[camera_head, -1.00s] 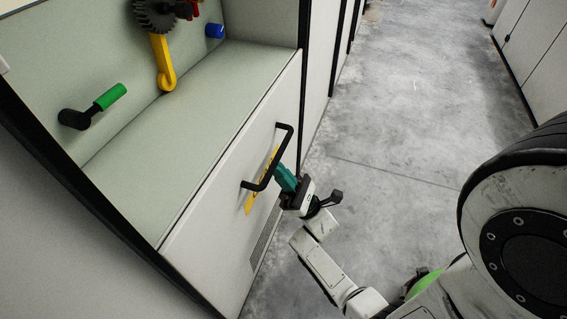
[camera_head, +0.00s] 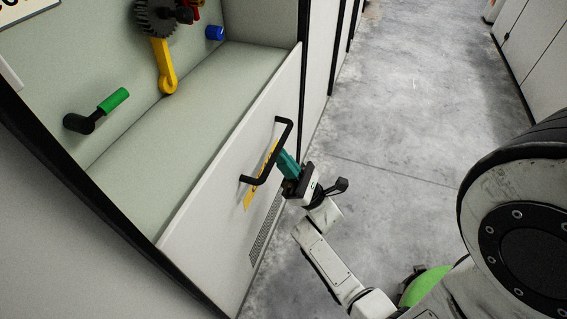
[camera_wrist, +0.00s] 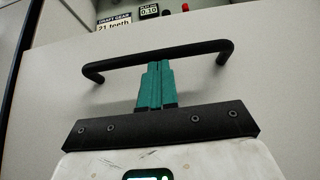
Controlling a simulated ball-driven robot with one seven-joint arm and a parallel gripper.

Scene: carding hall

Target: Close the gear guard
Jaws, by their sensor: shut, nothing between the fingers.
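The gear guard (camera_head: 205,225) is a pale grey sliding panel low on the machine's front. The bay above its top edge is open, with a dark toothed gear (camera_head: 156,17) showing. A black bar handle (camera_head: 286,130) sits on the guard beside a yellow label (camera_head: 249,196); the handle also spans the wrist view (camera_wrist: 190,49). My gripper (camera_head: 284,154) has teal fingers pressed together with nothing between them. In the wrist view the fingertips (camera_wrist: 158,66) reach up to the underside of the handle bar. I cannot tell whether they touch it.
Inside the bay are a green-gripped crank (camera_head: 112,101), a yellow lever (camera_head: 163,68) and a blue knob (camera_head: 214,32). A vent grille (camera_head: 265,230) is low on the panel. The grey concrete aisle (camera_head: 400,110) to the right is clear, with pale cabinets (camera_head: 545,60) beyond.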

